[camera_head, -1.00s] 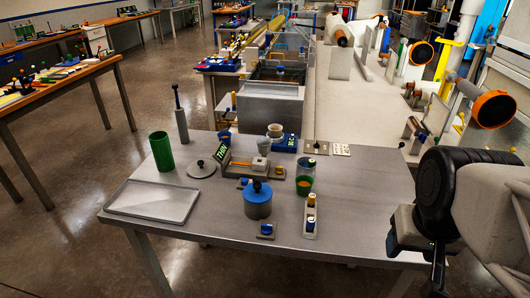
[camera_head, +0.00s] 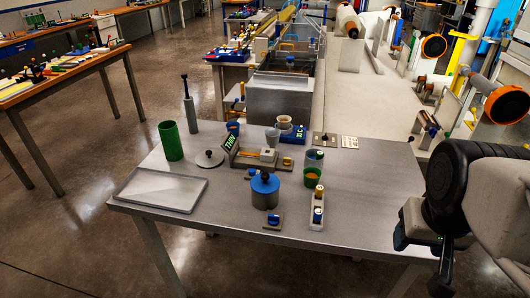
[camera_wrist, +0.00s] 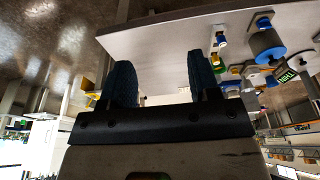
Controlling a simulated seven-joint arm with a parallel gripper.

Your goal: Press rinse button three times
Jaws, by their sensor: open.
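No button in view has a readable rinse label, so I cannot tell which one it is. A small blue button-like piece on a dark base (camera_head: 273,221) sits near the table's front edge. In the head view my wrist is at the right, off the table's right end, apart from both pieces.
The grey table (camera_head: 370,190) is clear on its right side. A blue-lidded pot (camera_head: 264,193), a white holder with small cylinders (camera_head: 317,215), a green cup (camera_head: 312,176), a green cylinder (camera_head: 170,141) and a flat tray (camera_head: 160,190) stand on it. A tank (camera_head: 280,105) is behind.

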